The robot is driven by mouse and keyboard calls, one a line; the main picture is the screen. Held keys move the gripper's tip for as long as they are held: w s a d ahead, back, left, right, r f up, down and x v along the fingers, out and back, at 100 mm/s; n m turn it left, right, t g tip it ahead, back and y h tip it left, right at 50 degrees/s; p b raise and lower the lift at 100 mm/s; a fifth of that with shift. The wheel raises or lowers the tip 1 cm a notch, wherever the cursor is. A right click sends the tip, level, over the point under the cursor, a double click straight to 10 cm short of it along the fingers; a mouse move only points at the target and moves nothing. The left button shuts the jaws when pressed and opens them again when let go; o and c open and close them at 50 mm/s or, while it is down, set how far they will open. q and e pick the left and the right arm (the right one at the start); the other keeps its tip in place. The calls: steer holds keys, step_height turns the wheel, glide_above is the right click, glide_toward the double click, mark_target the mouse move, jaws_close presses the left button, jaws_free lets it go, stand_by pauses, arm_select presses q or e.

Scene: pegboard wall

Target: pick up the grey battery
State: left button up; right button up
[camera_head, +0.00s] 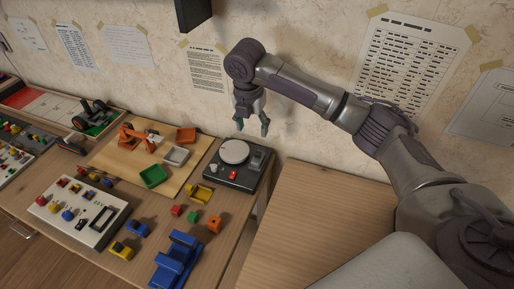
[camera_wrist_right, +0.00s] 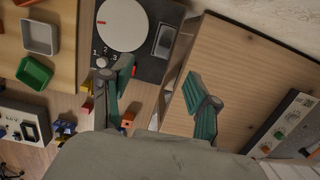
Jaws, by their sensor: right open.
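My right gripper (camera_head: 252,123) is open and empty, pointing down above the back of the table near the wall. Its two green-padded fingers stand apart in the wrist view (camera_wrist_right: 158,70). I cannot clearly identify a grey battery. A grey block (camera_head: 257,160) sits on the right side of a black unit (camera_head: 225,181) with a white disc, below the gripper. It also shows in the wrist view (camera_wrist_right: 163,41), beyond the fingers; I cannot tell whether it is a battery or a switch. My left gripper is not in view.
A green tray (camera_head: 153,176) and a grey tray (camera_head: 176,155) lie left of the black unit. Blue (camera_head: 177,261), red and yellow pieces stand in front. A white panel (camera_head: 75,213) is at left.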

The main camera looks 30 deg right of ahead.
glide_above(258, 152)
steer(key=s+a, duration=0.1)
steer(key=a, duration=0.1)
steer(key=f, duration=0.5)
steer(key=shift+s, duration=0.2)
steer(key=f, duration=0.2)
steer(key=d+f, duration=0.1)
steer(key=f, duration=0.1)
steer(key=shift+w+p, duration=0.3)
steer(key=shift+w, duration=0.05)
steer(key=f, duration=0.2)
steer(key=d+f, duration=0.1)
steer(key=shift+w+f, duration=0.25)
steer(key=shift+f, duration=0.2)
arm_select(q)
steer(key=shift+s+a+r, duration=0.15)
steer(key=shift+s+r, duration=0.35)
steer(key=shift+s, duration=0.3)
arm_select(e)
jaws_close()
